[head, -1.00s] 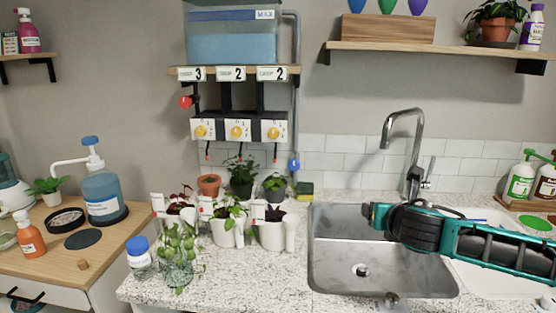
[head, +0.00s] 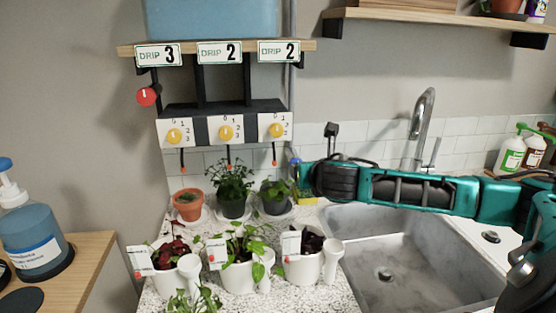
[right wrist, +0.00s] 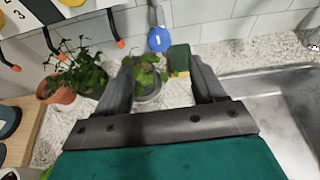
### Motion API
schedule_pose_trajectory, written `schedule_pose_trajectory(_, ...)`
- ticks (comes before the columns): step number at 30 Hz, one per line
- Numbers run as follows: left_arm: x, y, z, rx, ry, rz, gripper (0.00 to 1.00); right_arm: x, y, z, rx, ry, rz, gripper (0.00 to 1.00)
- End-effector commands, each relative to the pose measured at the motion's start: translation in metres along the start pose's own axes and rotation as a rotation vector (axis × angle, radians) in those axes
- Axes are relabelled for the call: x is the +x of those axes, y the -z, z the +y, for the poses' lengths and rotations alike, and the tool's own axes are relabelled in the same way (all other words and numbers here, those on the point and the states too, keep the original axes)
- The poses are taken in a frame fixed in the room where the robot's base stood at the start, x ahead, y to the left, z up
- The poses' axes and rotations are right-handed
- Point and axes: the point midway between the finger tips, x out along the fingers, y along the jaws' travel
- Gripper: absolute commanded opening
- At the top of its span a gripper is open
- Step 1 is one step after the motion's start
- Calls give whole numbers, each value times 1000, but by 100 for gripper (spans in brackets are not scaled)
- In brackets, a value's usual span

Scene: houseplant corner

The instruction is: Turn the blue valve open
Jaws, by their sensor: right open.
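The blue valve (right wrist: 159,39) is a round blue knob with a white mark, on a grey pipe (right wrist: 154,14) by the tiled wall. In the right wrist view it sits just beyond my fingertips, roughly centred between them, with no visible contact. In the head view my right gripper (head: 298,175) reaches in from the right above the sink's left end, and the valve is mostly hidden by it. In the right wrist view the right gripper (right wrist: 162,64) is open and empty. My left gripper is out of view.
A red valve (head: 148,96) and yellow dials (head: 225,132) are left of the pipe. Potted plants (head: 232,190) stand below, with a green-yellow sponge (right wrist: 179,60) right of the valve. A sink (head: 400,260) and tap (head: 421,120) are to the right.

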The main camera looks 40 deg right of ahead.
Motion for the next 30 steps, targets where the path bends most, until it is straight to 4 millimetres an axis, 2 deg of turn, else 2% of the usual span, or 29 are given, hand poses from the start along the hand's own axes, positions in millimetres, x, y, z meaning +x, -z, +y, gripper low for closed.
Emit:
schedule_pose_trajectory(4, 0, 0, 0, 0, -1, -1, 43, 4, 0, 0, 2, 0, 0, 69)
schedule_pose_trajectory(8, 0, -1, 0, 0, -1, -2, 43, 16, 0, 0, 5, 2, 0, 69)
schedule_pose_trajectory(21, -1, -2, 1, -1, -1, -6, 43, 86, 0, 0, 4, 1, 1, 69)
schedule_pose_trajectory(30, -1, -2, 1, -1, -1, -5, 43, 120, 0, 0, 2, 1, 0, 69)
